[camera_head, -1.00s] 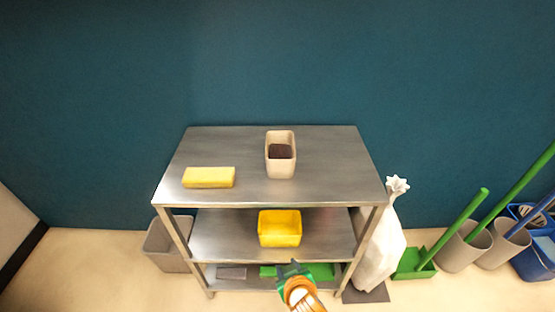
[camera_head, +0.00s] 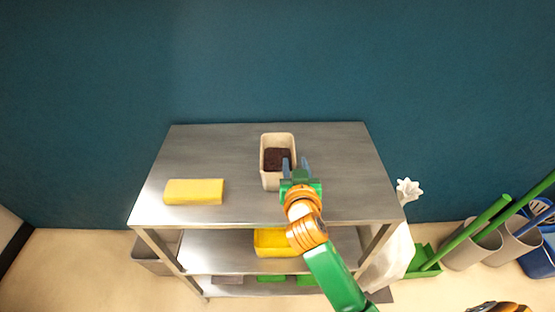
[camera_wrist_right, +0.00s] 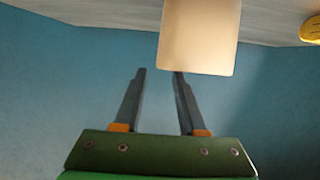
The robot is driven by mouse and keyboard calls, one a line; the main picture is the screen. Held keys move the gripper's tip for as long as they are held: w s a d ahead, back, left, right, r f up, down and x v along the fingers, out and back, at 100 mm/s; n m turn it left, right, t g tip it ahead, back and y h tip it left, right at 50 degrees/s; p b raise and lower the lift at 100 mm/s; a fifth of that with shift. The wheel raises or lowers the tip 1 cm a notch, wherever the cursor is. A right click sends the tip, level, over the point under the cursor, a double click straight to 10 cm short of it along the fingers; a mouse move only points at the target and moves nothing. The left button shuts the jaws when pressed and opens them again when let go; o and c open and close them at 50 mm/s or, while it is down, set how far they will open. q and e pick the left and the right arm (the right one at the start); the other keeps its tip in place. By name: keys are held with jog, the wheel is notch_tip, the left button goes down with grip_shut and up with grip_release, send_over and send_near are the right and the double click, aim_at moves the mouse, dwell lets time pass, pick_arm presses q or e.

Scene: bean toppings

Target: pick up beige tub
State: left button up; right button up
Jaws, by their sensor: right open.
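The beige tub (camera_head: 268,180) stands upright on the top shelf of the metal rack, with dark brown contents inside. In the right wrist view the tub (camera_wrist_right: 199,38) is a pale block at the top, partly beyond the right fingertip. My right gripper (camera_head: 295,163) is open and empty at the tub's near right side, its fingers pointing toward the back wall. In the wrist view its two fingers (camera_wrist_right: 159,72) are apart, and nothing is between them. I cannot tell whether the right finger touches the tub.
A yellow sponge-like block (camera_head: 194,191) lies on the left of the top shelf (camera_head: 338,170). A yellow tub (camera_head: 271,243) is on the shelf below. A white sack (camera_head: 400,247) and green-handled tools (camera_head: 475,230) stand right of the rack. The top shelf's right side is clear.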

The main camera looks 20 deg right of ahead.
aim_at(294, 151)
jog(key=x, duration=0.7)
jog(key=shift+w+d+f, duration=0.1)
jog(key=shift+d+f, duration=0.2)
jog(key=shift+f, duration=0.1)
grip_shut()
dwell(0.8)
